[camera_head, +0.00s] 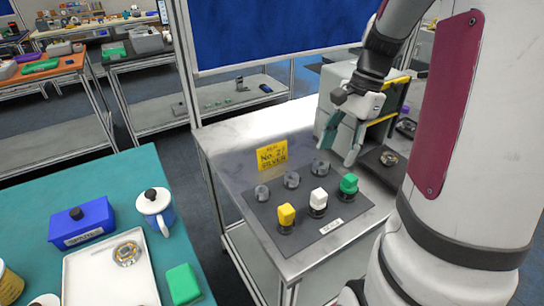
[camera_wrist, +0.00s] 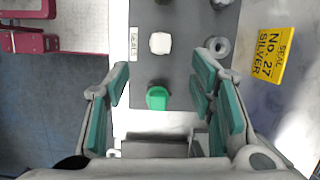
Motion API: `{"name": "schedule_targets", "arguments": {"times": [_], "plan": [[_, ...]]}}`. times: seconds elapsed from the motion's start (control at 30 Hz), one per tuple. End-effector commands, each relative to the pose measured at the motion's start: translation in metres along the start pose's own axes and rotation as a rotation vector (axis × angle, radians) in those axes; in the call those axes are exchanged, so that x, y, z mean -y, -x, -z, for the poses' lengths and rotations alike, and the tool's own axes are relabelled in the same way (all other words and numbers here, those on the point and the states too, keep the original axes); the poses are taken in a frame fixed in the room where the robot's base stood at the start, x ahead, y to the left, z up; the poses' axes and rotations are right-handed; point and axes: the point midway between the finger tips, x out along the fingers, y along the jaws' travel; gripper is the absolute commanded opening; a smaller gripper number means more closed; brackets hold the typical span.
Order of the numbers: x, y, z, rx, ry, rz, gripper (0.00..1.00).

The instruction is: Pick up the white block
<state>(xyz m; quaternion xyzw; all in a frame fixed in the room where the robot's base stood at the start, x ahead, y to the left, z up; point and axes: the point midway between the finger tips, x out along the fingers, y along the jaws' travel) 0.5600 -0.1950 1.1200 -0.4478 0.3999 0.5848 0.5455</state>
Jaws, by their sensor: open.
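The white block (camera_head: 319,197) stands on a round holder on the dark mat (camera_head: 341,211), between the yellow block (camera_head: 286,214) and the green block (camera_head: 349,184). In the wrist view the white block (camera_wrist: 160,43) lies beyond the fingertips, and the green block (camera_wrist: 158,98) lies between the open fingers in the picture. My gripper (camera_head: 340,150) is open and empty, above and behind the blocks near the grey machine. Its fingers (camera_wrist: 164,75) also show in the wrist view, well apart and touching no block.
Several empty round holders, such as this one (camera_head: 291,180), form the mat's back row. A yellow sign (camera_head: 272,154) stands behind them. A grey machine (camera_head: 350,108) is at the back right. A teal table (camera_head: 120,165) with a white tray (camera_head: 85,270) and a mug (camera_head: 157,208) is at left.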

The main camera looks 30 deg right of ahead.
Motion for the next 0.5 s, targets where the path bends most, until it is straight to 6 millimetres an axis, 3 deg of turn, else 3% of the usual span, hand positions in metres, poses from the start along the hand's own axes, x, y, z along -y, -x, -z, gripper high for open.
{"name": "schedule_targets", "arguments": {"times": [0.17, 0.5], "plan": [[-0.002, -0.011, 0.011, 0.019, -0.059, -0.008, 0.5], [-0.002, -0.071, 0.009, 0.02, -0.058, -0.009, 0.5]]}}
